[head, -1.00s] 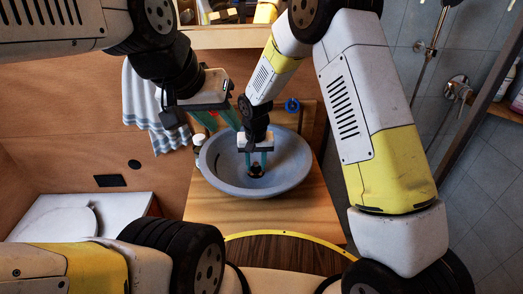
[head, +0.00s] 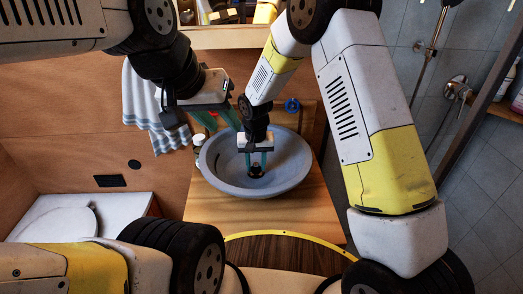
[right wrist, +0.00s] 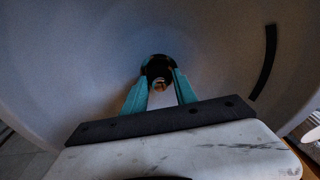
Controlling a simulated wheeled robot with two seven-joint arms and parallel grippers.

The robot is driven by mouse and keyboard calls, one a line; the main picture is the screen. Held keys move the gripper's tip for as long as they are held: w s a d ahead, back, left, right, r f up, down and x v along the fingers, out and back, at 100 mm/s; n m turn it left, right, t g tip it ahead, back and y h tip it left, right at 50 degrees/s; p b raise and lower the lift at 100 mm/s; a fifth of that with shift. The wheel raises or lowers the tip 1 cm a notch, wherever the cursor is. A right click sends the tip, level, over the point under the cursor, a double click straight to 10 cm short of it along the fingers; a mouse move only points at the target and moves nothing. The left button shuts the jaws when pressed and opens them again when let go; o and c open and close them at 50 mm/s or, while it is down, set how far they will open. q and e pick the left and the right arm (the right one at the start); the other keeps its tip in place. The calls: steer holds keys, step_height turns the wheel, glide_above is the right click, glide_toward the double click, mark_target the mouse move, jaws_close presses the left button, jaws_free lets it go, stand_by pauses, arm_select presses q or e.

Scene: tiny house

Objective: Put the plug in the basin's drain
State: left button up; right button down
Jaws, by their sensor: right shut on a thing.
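The grey round basin (head: 218,178) stands on a wooden counter in the middle of the head view. My right gripper (head: 257,164) points down inside it, its teal fingers shut on the small dark plug (head: 256,171). The plug is low over the middle of the basin floor. In the right wrist view the dark round plug (right wrist: 158,66) shows between the fingertips. The drain is hidden under it, and I cannot tell whether the plug is seated. My left gripper (head: 220,118) is behind the basin's left rim, its teal fingers apart and empty.
A small bottle (head: 198,142) stands left of the basin. A blue round object (head: 292,105) is behind it on the right. A striped towel (head: 150,110) hangs at the left. The wooden counter (head: 310,215) is clear in front of the basin.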

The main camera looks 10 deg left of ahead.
steer(key=shift+f, duration=0.4)
steer(key=shift+r, duration=0.4)
steer(key=shift+f, duration=0.5)
stand_by(1.6)
steer(key=shift+r, duration=0.15)
steer(key=shift+r, duration=0.35)
steer(key=shift+w, duration=0.1)
stand_by(0.7)
steer(key=shift+f, duration=0.5)
stand_by(0.8)
steer(key=shift+r, duration=0.5)
